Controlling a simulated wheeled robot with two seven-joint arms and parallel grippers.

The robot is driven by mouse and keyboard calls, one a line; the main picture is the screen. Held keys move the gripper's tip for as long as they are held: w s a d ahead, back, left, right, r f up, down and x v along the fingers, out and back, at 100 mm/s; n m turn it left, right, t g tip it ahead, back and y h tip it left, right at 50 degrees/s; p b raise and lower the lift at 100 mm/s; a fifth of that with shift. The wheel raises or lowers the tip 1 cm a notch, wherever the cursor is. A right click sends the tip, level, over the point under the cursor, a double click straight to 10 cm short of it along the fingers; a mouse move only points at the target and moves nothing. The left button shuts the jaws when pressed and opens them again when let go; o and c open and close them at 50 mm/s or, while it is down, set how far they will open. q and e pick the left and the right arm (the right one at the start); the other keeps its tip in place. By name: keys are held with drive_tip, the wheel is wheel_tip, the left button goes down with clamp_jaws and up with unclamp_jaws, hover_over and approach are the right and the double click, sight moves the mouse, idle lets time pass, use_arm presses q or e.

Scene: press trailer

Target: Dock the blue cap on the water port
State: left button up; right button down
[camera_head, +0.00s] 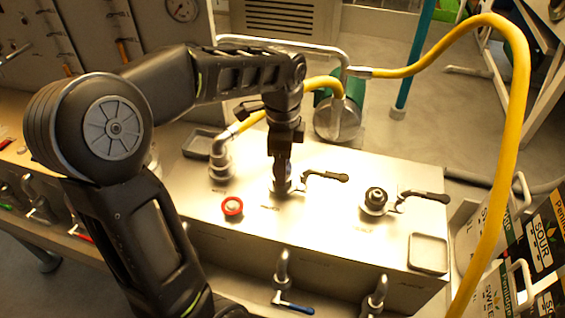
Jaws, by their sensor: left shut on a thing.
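My left gripper (281,172) points straight down over the middle port (282,188) on the metal bench top. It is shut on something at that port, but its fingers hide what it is. I see no blue cap; one may be hidden there. The port's metal base shows just below the fingertips. I cannot read the labels, so I cannot tell from them which port is the water port. A red round cap (232,206) sits on the bench top, left of and nearer than the gripper. My right gripper is not in view.
A black-lever valve (326,177) stands right of the gripper. A dark-topped port (375,199) with another lever (424,196) is farther right. A yellow hose (521,90) arches along the right. Small trays (428,237) (198,144) lie on the bench. Boxes (541,240) stand at right.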

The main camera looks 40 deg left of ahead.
use_arm(q)
drive_tip(key=shift+f, duration=0.15)
drive_tip(key=o, duration=1.2)
wheel_tip(320, 180, up, 6)
drive_tip(key=p, duration=0.5)
drive_tip(key=shift+r+p, duration=0.5)
drive_tip(key=shift+r, duration=2)
